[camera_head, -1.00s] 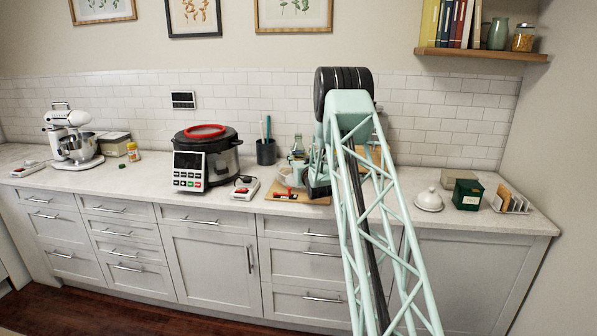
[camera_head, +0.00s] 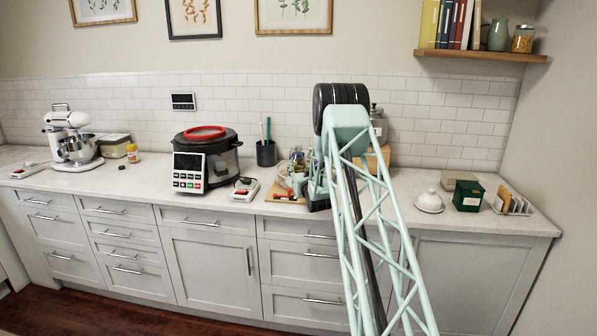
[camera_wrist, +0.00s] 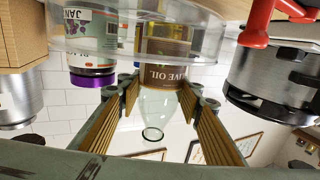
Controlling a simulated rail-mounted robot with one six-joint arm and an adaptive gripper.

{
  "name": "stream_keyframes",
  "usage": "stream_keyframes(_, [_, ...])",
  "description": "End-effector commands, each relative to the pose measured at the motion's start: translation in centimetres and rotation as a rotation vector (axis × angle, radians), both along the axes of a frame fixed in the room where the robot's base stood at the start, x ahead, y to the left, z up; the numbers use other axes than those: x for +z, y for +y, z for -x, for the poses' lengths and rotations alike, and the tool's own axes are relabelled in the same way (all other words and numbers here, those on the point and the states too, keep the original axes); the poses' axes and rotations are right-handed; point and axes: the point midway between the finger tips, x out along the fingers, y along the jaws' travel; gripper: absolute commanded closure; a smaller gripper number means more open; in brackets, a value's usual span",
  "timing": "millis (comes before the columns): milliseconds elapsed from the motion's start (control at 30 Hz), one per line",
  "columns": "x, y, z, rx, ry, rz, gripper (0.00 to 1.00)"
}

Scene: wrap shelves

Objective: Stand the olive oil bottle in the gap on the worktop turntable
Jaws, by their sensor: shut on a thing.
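The wrist view is upside down. My gripper (camera_wrist: 162,100) has its ribbed fingers on both sides of the olive oil bottle (camera_wrist: 160,75), a clear glass bottle with a brown label, and is shut on it. The bottle looks upright. Its lower part shows through the clear rim of the turntable (camera_wrist: 215,42); I cannot tell whether its base touches. A jar with a purple lid (camera_wrist: 92,78) stands close beside it within the rim. In the head view my gripper (camera_head: 317,192) is low over the worktop, and my arm hides much of the turntable and the bottle.
A pressure cooker (camera_head: 208,160) stands to the left.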

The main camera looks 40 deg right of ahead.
Motion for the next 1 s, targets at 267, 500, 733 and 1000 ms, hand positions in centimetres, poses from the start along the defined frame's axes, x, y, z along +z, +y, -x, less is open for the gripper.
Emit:
stream_keyframes(267, [-0.92, -0.02, -0.02, 0.0, -0.002, 0.001, 0.85])
stream_keyframes(500, [-0.98, -0.01, -0.02, 0.0, -0.002, 0.001, 0.85])
stream_keyframes(733, [-1.34, 0.01, 0.01, 0.0, 0.0, 0.0, 0.63])
stream_keyframes(1000, [-1.31, 0.01, 0.01, 0.0, 0.0, 0.0, 0.54])
